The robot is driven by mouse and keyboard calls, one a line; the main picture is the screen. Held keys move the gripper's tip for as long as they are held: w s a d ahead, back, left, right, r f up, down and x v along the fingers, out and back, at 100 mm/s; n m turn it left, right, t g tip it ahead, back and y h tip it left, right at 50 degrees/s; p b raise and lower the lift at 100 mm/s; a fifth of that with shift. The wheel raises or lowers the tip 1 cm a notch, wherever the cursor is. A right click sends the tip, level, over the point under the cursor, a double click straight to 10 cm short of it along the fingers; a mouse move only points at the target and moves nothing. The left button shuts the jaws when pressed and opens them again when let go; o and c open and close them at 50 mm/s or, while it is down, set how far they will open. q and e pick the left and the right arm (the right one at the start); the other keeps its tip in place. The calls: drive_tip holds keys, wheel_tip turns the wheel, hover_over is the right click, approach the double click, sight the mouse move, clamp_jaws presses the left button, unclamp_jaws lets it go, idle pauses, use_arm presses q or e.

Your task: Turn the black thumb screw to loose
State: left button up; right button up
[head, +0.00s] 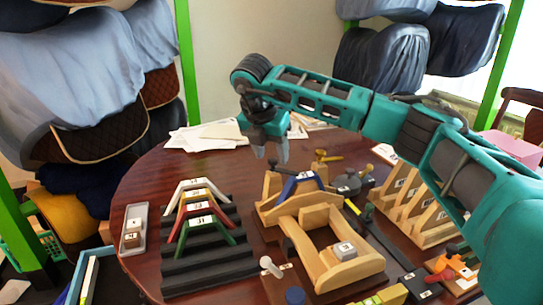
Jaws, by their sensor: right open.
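My right gripper (271,153) points down above the back left of a wooden saddle-shaped fixture (268,209), its two grey fingers apart with nothing seen between them. A small dark knob (272,164), which may be the black thumb screw, shows just below the fingers at the fixture's back edge. It is too small to tell its turn, and I cannot tell whether a finger touches it. A blue angled piece (299,184) sits on the fixture. My left gripper is not in view.
A black ridged rack (208,262) holds white, yellow, red and green (214,231) angled pieces at left. A grey tray (133,229) lies farther left. A wooden frame with a grey block (345,250) is in front; wooden slotted stands (413,205) are at right. Papers lie behind.

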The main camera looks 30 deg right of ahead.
drive_tip(key=shift+w+d+f, duration=0.1)
drive_tip(key=shift+d+f, duration=0.1)
drive_tip(key=shift+f, duration=0.35)
clamp_jaws()
